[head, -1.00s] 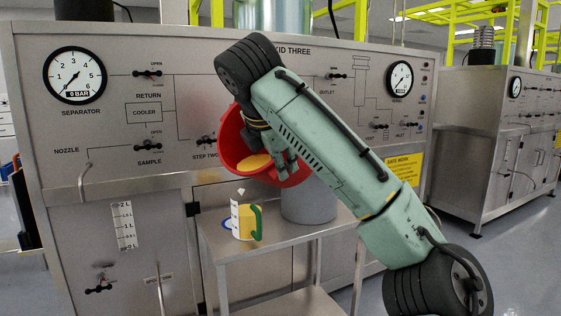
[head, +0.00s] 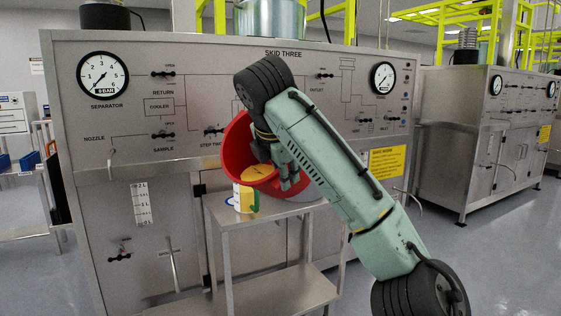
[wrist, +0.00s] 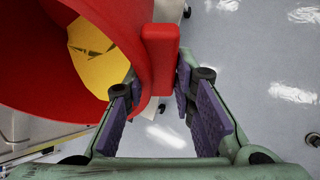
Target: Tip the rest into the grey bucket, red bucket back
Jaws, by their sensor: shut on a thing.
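The red bucket (head: 236,150) is tilted, its mouth facing the camera, with yellow contents (head: 256,174) low inside. It hangs over the small steel table and overlaps the jug in the picture. In the wrist view the red bucket (wrist: 60,85) fills the left, yellow lying inside. My gripper (head: 288,176) is at its right side; in the wrist view my gripper (wrist: 164,88) has its purple pads around the bucket's red handle (wrist: 160,55). The grey bucket (head: 314,187) stands on the table behind my gripper, mostly hidden; its mouth is out of sight.
A white and yellow jug with a green handle (head: 243,199) stands at the table's (head: 262,217) front left. The skid panel (head: 85,135) with gauges and valves rises close behind. Another skid (head: 478,140) stands right. Floor at the right is clear.

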